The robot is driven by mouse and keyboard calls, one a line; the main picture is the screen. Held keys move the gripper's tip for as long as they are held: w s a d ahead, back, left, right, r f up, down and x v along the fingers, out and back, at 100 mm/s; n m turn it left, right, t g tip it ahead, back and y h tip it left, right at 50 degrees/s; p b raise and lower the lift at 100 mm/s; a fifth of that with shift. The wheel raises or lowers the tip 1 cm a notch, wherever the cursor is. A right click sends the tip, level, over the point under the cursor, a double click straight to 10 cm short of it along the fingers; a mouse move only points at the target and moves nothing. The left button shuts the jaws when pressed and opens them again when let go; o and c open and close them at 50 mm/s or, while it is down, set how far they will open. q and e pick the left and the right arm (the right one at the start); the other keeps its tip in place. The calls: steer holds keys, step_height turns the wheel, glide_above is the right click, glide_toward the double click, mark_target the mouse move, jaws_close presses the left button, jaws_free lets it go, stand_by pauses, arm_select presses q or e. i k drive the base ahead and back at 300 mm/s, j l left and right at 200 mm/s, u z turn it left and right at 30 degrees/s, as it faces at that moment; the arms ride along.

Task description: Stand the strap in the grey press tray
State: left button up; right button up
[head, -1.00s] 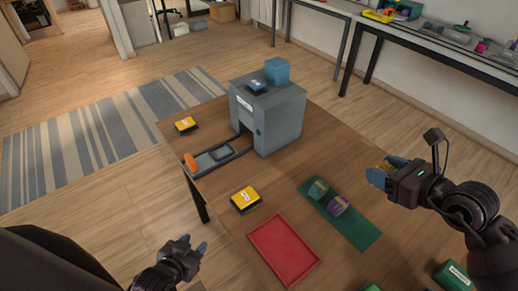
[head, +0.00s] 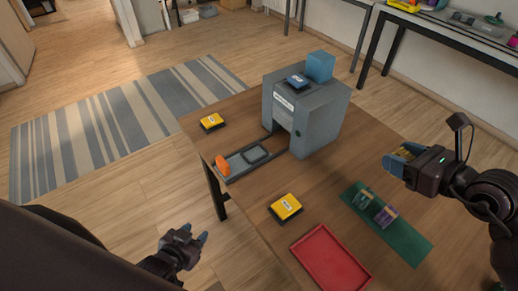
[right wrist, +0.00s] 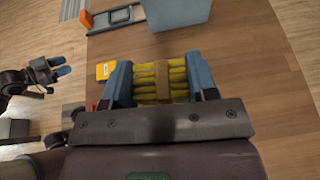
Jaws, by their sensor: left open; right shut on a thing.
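The grey press tray (head: 243,165) sticks out from the front of the grey press (head: 313,122), with an orange handle (head: 222,165) at its outer end and a dark-edged square recess. No strap shows in it. My right gripper (head: 398,158) is shut on the yellow strap, held above the table to the right of the press. In the right wrist view the strap (right wrist: 146,83) is several yellow strands with a tan band across, between blue fingers. My left gripper (head: 196,240) is open and empty, off the table's near left edge.
Yellow boxes (head: 212,122) (head: 286,207) lie on the table either side of the tray. A red tray (head: 330,259) lies at the front. A green mat (head: 408,241) holds two small bundles. A blue block (head: 320,66) stands on the press.

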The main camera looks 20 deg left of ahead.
mark_target(254, 154)
steer(key=i+j, duration=0.1)
steer(key=j, duration=0.8)
steer(key=i+j, duration=0.15)
steer(key=j, duration=0.75)
steer(key=i, duration=0.05)
